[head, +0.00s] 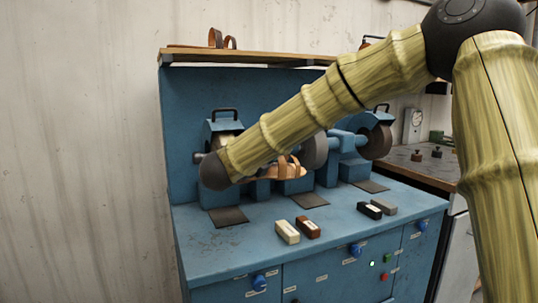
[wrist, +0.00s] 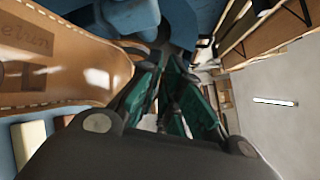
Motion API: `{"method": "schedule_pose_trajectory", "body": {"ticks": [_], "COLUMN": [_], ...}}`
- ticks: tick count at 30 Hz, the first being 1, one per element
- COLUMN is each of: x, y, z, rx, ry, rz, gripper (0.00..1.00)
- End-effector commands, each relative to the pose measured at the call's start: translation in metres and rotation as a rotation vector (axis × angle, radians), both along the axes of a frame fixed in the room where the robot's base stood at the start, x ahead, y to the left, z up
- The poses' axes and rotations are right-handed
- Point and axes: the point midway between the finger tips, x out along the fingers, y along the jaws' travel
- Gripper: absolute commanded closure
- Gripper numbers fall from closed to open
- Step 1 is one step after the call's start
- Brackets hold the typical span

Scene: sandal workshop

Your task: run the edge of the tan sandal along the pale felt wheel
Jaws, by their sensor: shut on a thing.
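The tan sandal (head: 290,171) shows in the head view beside the end of my arm, above the blue bench, with its straps up. In the wrist view its tan leather (wrist: 60,60), with stamped letters, fills the left side. My gripper (wrist: 168,85), with green fingers, is shut on the sandal; the grip point itself is hard to see. In the head view my forearm hides the gripper. A pale wheel (head: 222,142) shows in part under the left blue hood, mostly behind my arm. I cannot tell whether the sandal touches any wheel.
A grey wheel (head: 315,151) and a darker wheel (head: 377,142) stand to the right on the grinder. A cream block (head: 286,232), a brown block (head: 307,227), a black block (head: 369,210) and a grey block (head: 384,206) lie on the bench front (head: 245,258). A shelf (head: 255,58) runs above.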

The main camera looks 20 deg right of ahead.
Motion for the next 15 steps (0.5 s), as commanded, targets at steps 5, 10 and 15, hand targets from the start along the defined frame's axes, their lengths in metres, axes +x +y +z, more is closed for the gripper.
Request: {"method": "schedule_pose_trajectory", "body": {"ticks": [5, 10, 15], "x": [0.0007, 0.0009, 0.0009], "y": [-0.0044, -0.0054, -0.0054], "z": [0.0011, 0.0013, 0.0013], "rx": [0.000, -0.001, -0.001], "ry": [-0.003, -0.003, -0.003], "rz": [-0.001, -0.001, -0.002], "gripper": [1.00, 1.00, 1.00]}}
